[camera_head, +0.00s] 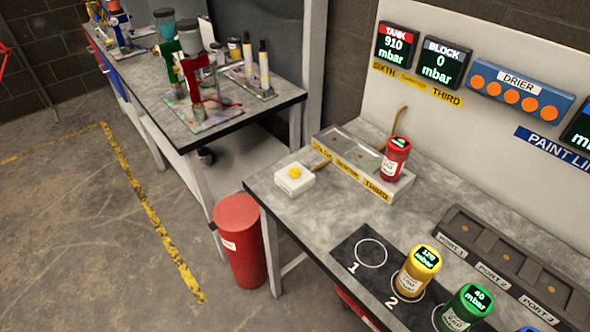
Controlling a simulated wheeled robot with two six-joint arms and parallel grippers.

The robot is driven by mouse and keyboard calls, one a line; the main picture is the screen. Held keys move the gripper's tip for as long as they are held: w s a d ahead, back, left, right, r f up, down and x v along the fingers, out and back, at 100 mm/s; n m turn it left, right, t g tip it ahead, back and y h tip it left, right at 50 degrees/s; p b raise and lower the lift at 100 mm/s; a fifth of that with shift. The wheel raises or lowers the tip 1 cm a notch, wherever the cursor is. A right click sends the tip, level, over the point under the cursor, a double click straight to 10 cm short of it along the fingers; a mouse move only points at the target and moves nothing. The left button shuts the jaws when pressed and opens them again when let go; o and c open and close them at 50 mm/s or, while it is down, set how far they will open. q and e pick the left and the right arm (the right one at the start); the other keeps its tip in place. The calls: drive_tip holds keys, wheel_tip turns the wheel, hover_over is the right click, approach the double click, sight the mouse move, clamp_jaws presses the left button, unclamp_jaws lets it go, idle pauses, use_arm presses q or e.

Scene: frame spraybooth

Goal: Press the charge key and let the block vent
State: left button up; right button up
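A white box with a yellow button (294,179), which looks like the charge key, sits on the grey bench left of the block. The block (335,148) is a grey slab with yellow labels on its front. A red canister (395,159) stands upright at its right end, by the label that seems to read THIRD; the block's other places hold no canister. The TANK display (396,43) reads 910 mbar. The BLOCK display (441,62) reads 0 mbar. Neither of my grippers is in view.
A yellow canister (418,271) stands on circle 2 of a black mat (345,250); circle 1 is empty. A green canister (466,308) reads 40 mbar. A dark port rack (470,228) and DRIER panel (520,88) are right. A red cylinder (240,242) stands on the floor.

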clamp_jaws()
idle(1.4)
